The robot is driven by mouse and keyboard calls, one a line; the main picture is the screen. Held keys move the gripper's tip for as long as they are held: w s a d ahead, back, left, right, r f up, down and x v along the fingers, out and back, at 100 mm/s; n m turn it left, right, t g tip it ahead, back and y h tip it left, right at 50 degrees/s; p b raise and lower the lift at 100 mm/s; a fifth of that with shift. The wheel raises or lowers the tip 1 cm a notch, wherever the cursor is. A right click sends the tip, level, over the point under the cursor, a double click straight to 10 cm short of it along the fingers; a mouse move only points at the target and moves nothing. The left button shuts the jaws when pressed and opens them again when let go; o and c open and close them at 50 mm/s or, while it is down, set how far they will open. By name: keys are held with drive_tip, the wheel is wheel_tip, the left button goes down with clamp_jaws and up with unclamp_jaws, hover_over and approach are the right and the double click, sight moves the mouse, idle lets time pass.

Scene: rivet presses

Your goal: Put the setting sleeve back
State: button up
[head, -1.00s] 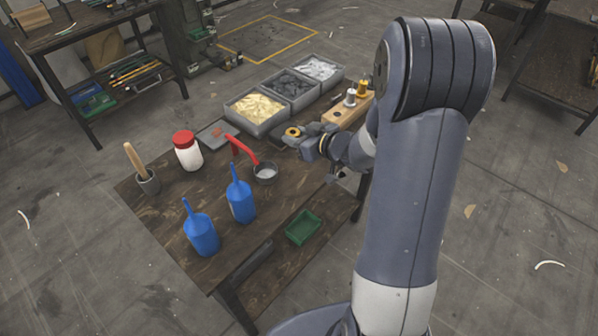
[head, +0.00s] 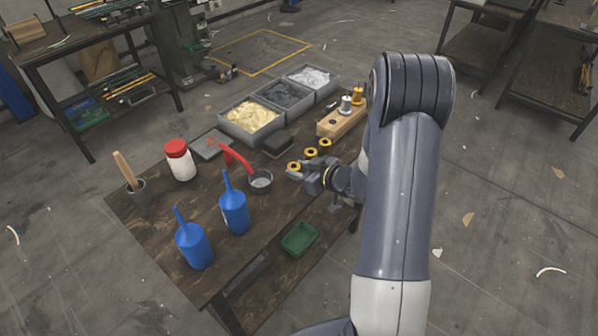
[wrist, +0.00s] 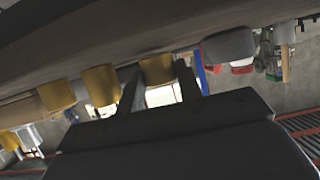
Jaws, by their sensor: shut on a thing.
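My gripper (head: 299,173) is low over the right part of the workbench, shut on a yellow ring-topped sleeve (head: 294,167). In the wrist view, a yellow sleeve (wrist: 157,70) shows between the fingers. Two similar yellow sleeves (head: 311,152) (head: 325,142) stand in a line behind it, toward the wooden block (head: 328,125). The block carries a silver piece (head: 345,104) and a gold piece (head: 357,95), and a dark hole shows in its top. I cannot tell whether the held sleeve touches the bench.
A dark box (head: 278,143) and grey bins (head: 253,136) stand behind. Blue bottles (head: 234,212) are front left, and a green tray (head: 299,239) is in front.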

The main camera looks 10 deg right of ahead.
drive_tip(key=shift+f, duration=0.3)
drive_tip(key=o, duration=1.2)
drive_tip(key=shift+r, duration=0.2)
drive_tip(key=v, duration=1.2)
drive_tip(key=shift+s+f, duration=0.1)
drive_tip(key=shift+f, duration=0.1)
